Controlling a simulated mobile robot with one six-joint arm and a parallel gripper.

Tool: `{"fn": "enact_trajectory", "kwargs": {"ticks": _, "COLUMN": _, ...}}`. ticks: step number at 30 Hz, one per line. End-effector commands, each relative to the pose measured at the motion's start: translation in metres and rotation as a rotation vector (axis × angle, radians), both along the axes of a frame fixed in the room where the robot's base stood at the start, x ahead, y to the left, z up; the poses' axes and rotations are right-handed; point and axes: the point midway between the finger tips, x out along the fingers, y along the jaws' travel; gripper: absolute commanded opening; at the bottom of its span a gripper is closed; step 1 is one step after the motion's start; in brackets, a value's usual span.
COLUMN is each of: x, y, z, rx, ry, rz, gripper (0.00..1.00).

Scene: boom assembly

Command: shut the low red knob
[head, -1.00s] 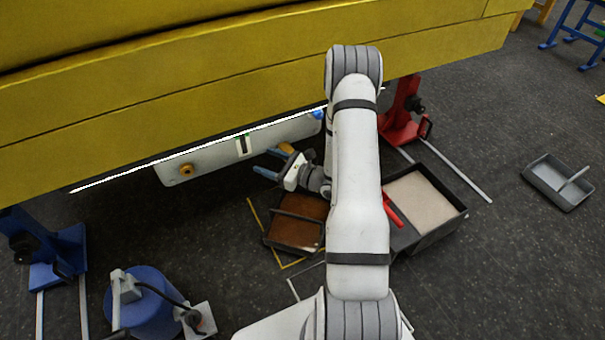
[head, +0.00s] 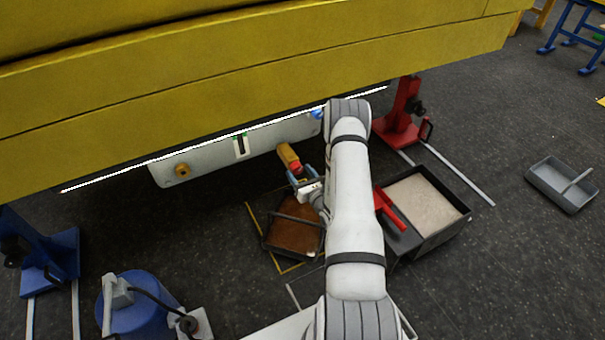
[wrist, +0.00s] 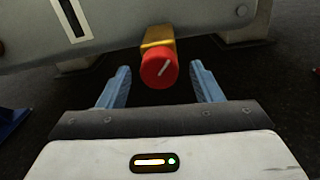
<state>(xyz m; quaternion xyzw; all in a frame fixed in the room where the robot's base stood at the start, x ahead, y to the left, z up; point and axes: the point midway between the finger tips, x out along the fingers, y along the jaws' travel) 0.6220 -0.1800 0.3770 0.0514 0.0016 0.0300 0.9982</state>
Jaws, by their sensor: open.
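The low red knob (wrist: 159,70) is a round red cap with a pale line across its face, slanting up to the right. It sits on the end of a yellow fitting (wrist: 158,40) that comes out from the grey panel. In the head view the red knob (head: 296,168) shows at the lower end of the yellow piece (head: 287,155). My gripper (wrist: 160,87) is open, its blue fingers to the left and right of the knob, with gaps on both sides. In the head view my gripper (head: 302,176) is just below the knob. Whether the fingertips reach past the knob's face is unclear.
The grey panel (head: 212,155) hangs under the yellow boom (head: 250,75), close above my gripper. A tray of brown material (head: 296,235) lies below. A black bin of pale grit (head: 425,203) and a red stand (head: 402,125) are on the right.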

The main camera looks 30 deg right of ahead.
Motion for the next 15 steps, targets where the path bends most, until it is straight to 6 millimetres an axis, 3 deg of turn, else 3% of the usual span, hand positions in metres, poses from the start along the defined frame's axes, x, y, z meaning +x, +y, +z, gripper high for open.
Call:
{"fn": "enact_trajectory", "kwargs": {"ticks": 11, "x": 0.0085, "y": 0.0009, "z": 0.0007, "rx": 0.0, "ry": 0.0, "rz": 0.001, "gripper": 0.59}}
{"fn": "enact_trajectory", "kwargs": {"ticks": 15, "x": 0.0083, "y": 0.0012, "z": 0.0007, "rx": 0.0, "ry": 0.0, "rz": 0.001, "gripper": 0.48}}
